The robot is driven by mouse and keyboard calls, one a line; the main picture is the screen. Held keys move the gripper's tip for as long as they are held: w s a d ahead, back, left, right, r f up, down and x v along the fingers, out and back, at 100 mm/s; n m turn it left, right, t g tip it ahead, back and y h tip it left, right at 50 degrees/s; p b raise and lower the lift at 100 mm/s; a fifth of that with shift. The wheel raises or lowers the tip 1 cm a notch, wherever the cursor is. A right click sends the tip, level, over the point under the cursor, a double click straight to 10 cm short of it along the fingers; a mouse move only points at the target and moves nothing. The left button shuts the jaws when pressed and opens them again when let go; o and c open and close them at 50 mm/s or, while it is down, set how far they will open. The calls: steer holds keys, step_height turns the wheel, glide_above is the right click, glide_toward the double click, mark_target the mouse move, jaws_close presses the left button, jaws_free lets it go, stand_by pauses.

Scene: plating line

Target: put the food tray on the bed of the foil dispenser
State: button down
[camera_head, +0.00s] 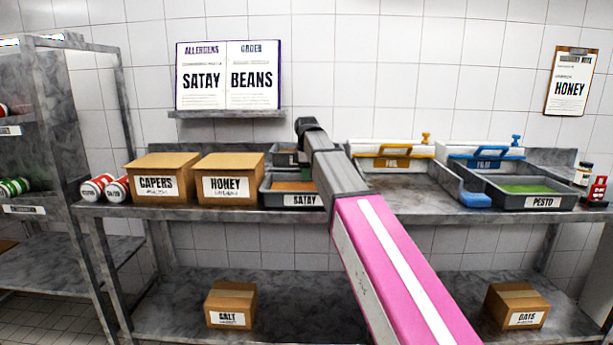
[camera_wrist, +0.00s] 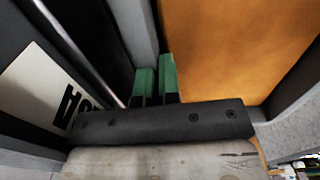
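The food tray labelled SATAY (camera_head: 291,201) is grey with orange-brown food and stands on the counter beside the HONEY carton.
A blue film dispenser (camera_head: 484,155) stands further right, with a PESTO tray (camera_head: 543,202) in front of it. CAPERS (camera_head: 155,184) and HONEY (camera_head: 225,187) cartons stand left of the satay tray. Another tray (camera_head: 287,158) sits behind it. Small jars (camera_head: 581,175) are at the far right.

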steer(key=shift+f, duration=0.15)
steer(key=c, duration=1.3)
jaws_free()
